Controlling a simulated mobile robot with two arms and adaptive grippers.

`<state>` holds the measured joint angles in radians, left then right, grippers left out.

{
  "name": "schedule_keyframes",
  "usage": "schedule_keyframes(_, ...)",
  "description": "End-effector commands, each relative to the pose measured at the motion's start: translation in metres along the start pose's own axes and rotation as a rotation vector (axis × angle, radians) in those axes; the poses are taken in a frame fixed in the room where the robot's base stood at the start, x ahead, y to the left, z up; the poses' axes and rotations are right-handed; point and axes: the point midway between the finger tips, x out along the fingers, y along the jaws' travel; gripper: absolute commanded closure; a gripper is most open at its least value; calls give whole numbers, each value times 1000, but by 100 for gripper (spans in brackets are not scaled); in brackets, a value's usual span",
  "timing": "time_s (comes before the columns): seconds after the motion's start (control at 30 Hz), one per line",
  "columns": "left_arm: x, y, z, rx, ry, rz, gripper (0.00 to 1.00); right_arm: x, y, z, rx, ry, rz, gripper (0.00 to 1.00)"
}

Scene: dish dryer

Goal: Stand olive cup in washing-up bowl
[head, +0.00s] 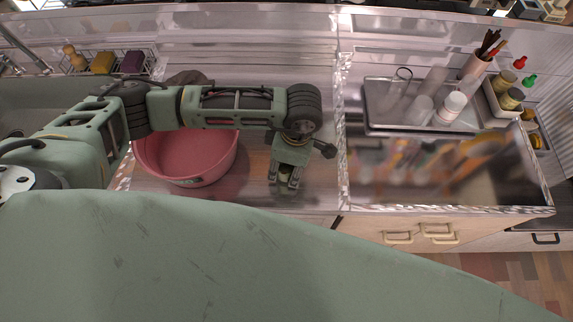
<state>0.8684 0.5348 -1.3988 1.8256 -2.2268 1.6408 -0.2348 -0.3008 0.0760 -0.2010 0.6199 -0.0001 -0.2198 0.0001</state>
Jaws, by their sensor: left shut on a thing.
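The pink washing-up bowl (190,165) sits on the counter left of centre, with my left arm crossing over its far part. My left gripper (286,182) points down over the counter to the right of the bowl, apart from it. It is shut on a small olive thing, apparently the olive cup (285,176), mostly hidden between the fingers. I cannot tell whether the cup touches the counter. My right gripper is not in view.
A metal tray (377,118) with clear glasses and a white bottle (449,107) stands at the right. A wire rack (75,68) holds sponges at the back left. A caddy with jars (495,108) is far right. Bare counter lies around the gripper.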

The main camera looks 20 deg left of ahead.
Motion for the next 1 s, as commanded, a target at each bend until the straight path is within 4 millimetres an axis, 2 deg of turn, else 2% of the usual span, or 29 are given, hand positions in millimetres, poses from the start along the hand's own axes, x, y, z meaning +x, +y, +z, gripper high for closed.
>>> schedule_keyframes(0.37,-6,1,0,0,-2,1,85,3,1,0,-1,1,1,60)
schedule_keyframes(0.47,-16,2,-1,0,-2,4,85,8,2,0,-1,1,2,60)
schedule_keyframes(0.6,-39,2,-4,2,-4,7,85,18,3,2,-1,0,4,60)
schedule_keyframes(1.0,-100,-2,76,4,-3,5,85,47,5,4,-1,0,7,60)
